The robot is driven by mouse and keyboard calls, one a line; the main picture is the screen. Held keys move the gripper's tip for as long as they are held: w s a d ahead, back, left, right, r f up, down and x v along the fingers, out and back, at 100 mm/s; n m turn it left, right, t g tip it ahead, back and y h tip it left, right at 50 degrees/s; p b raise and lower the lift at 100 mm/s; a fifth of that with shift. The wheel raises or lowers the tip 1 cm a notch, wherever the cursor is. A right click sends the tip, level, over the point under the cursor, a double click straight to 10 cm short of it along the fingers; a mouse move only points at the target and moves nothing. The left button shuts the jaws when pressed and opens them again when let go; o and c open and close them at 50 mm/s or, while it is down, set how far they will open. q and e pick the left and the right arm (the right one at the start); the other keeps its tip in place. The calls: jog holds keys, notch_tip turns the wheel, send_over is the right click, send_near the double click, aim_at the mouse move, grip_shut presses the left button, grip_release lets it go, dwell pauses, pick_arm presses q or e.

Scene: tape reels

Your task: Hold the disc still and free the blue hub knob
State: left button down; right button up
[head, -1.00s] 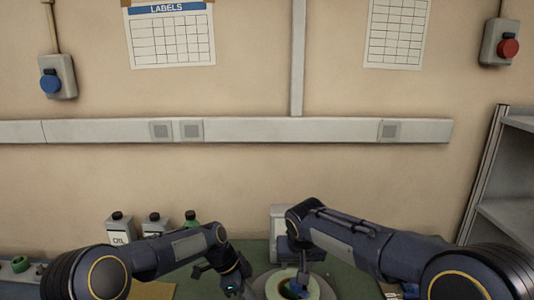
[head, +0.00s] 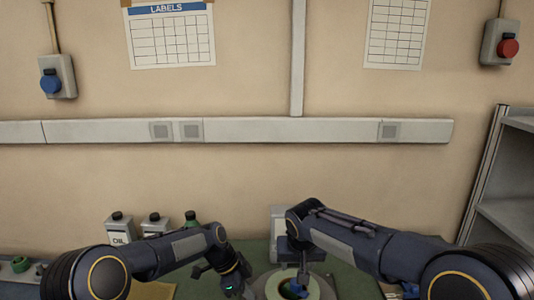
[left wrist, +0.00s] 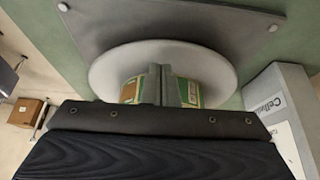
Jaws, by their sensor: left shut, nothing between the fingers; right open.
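The grey disc (head: 262,283) lies on the bench at the bottom of the head view, with a green ring (head: 283,290) on it. It also shows in the left wrist view (left wrist: 108,68), with a green and brown roll (left wrist: 131,90) at its middle. A small blue patch (head: 297,289), which looks like the hub knob, shows inside the ring, partly hidden by my right gripper. My right gripper (head: 303,280) is open and points down over the hub. My left gripper (head: 245,290) is beside the disc's left edge; in its wrist view its fingers (left wrist: 160,72) are shut and empty in front of the roll.
A grey plate (left wrist: 180,20) lies under the disc. A white box with lettering (left wrist: 275,92) stands beside it in the left wrist view. A grey shelf (head: 505,180) is at the right.

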aim_at(295, 283)
pick_arm(q)
jog(key=shift+f, duration=0.9)
dwell(0.9)
jog(key=shift+s+f, duration=0.1)
pick_arm(e)
jog(key=shift+f, duration=2.75)
jog(key=m+h, duration=0.1)
jog(key=m, duration=0.2)
jog(key=m+h, duration=0.1)
jog(key=m, duration=0.1)
jog(key=shift+a+m+g, duration=0.15)
jog(key=shift+m+g, duration=0.15)
jog(key=shift+m, duration=0.1)
jog(key=m+g+h, duration=0.1)
jog(key=m, duration=0.3)
jog(key=shift+h, duration=0.3)
pick_arm(q)
jog(key=shift+f, duration=0.1)
pick_arm(e)
jog(key=m+g, duration=0.1)
jog(key=m, duration=0.3)
jog(key=shift+h, duration=0.3)
pick_arm(q)
jog(key=shift+s, duration=0.1)
pick_arm(e)
jog(key=m+g, duration=0.2)
jog(key=m, duration=0.3)
jog(key=m+g, duration=0.2)
jog(key=m, duration=0.3)
jog(key=shift+s, duration=0.1)
